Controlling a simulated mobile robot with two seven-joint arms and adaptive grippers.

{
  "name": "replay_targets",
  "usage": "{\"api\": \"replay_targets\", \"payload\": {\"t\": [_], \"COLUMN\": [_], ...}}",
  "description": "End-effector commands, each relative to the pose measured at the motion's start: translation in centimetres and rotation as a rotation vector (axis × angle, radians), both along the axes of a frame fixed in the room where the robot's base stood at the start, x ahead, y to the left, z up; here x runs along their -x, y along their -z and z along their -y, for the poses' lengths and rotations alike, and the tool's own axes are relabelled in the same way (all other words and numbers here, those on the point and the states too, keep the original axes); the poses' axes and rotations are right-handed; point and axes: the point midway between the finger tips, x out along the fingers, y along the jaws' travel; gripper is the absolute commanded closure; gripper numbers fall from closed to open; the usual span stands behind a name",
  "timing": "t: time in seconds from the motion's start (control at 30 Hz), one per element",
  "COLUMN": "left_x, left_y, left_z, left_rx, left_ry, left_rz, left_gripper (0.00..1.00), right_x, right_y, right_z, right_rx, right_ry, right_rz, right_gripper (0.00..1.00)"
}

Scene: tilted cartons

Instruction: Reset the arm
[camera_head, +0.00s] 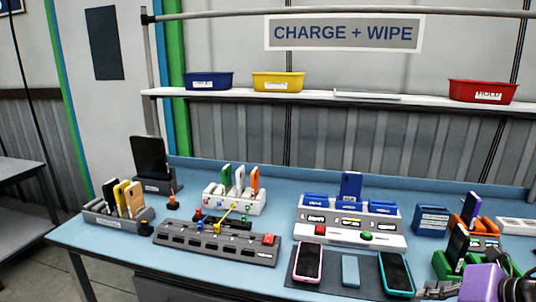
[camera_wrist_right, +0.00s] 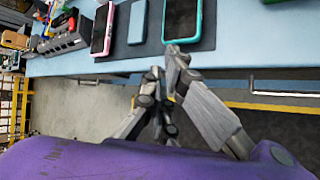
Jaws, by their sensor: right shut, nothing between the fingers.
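My right gripper (camera_head: 428,291) is at the bottom right of the head view, by the front edge of the blue table (camera_head: 215,284), with my purple arm behind it. In the right wrist view the gripper (camera_wrist_right: 165,62) has its fingertips together with nothing between them. It is just off the table's front edge, below a teal-cased phone (camera_wrist_right: 190,20). That phone also shows in the head view (camera_head: 396,273), lying on a dark mat (camera_head: 373,283) apart from the fingers. My left gripper is in neither view.
A pink-cased phone (camera_head: 307,262) and a blue-grey pad (camera_head: 350,271) lie left of the teal phone. A white station (camera_head: 393,240) with buttons stands behind them. Green holders (camera_head: 446,265) stand close to my right arm. A grey slotted rack (camera_head: 217,246) is at left.

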Motion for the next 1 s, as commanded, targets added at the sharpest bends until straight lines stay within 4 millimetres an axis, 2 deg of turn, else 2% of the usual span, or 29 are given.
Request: {"api": "replay_targets", "payload": {"t": [0.27,0.47,0.77,1.0], "left_x": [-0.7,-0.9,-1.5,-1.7], "left_y": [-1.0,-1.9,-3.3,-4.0], "left_z": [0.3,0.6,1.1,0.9], "left_rx": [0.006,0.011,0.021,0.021], "left_ry": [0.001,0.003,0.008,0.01], "left_rz": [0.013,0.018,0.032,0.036], "left_gripper": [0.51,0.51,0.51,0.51], "right_x": [2.9,6.8,14.2,20.9], "right_y": [6.5,12.7,21.0,26.4], "right_z": [-0.6,-1.5,-4.1,-7.5], "right_rx": [-0.29,-0.567,-0.964,-1.259], "right_ry": [0.21,0.462,0.908,1.31], "right_rz": [-0.086,-0.174,-0.295,-0.371], "right_gripper": [1.0,1.0,1.0,1.0]}}
